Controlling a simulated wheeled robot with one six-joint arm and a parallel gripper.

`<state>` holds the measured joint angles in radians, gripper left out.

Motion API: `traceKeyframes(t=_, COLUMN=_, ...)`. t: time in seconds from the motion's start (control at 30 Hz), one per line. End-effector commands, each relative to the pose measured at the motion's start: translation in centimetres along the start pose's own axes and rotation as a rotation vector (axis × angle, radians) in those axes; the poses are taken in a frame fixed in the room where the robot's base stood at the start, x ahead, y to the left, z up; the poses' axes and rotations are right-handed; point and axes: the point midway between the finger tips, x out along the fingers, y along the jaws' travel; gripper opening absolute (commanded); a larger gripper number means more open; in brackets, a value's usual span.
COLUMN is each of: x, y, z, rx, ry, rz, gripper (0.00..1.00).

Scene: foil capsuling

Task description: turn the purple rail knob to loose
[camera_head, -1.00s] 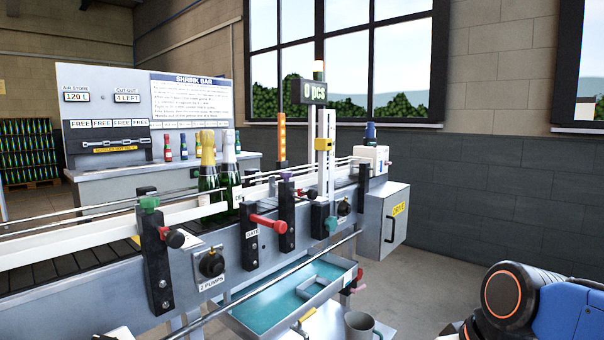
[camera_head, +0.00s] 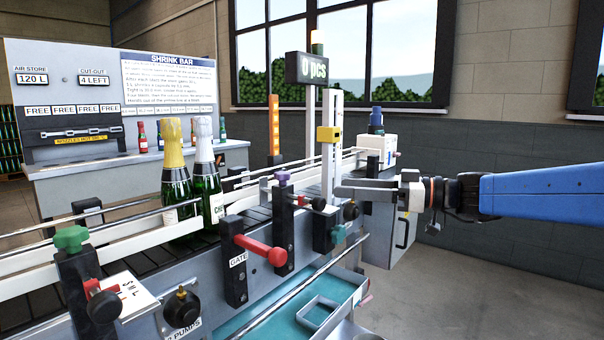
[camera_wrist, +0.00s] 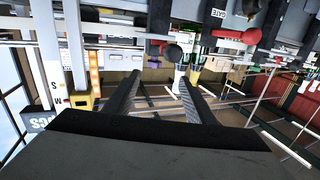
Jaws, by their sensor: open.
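The purple rail knob (camera_head: 283,178) sits on top of a black bracket (camera_head: 280,228) at the conveyor's near side, with a black knob (camera_head: 316,203) sticking out beside it. My gripper (camera_head: 338,188) reaches in from the right, level, its fingers pointing left toward the purple knob. It is open and empty, a short gap to the right of the knob, in front of the grey post.
A green knob (camera_head: 71,238) tops another bracket at left. A red gate handle (camera_head: 262,250) juts out below the purple knob. Two bottles (camera_head: 176,185) stand on the conveyor behind. The yellow-marked post (camera_head: 331,135) stands close behind my gripper. Floor at right is open.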

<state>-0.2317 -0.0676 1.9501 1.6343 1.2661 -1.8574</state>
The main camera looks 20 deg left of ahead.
Motion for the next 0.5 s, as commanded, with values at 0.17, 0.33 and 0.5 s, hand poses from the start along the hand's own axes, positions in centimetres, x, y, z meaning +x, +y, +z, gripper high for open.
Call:
traceKeyframes(t=0.17, x=0.8, y=0.7, z=-0.8, rx=-0.031, ry=0.037, rz=-0.001, gripper=0.50)
traceKeyframes(t=0.33, x=2.6, y=0.7, z=-0.9, rx=-0.031, ry=0.036, rz=-0.003, gripper=0.50)
traceKeyframes(t=0.5, x=5.3, y=0.7, z=-0.9, rx=-0.030, ry=0.035, rz=-0.003, gripper=0.50)
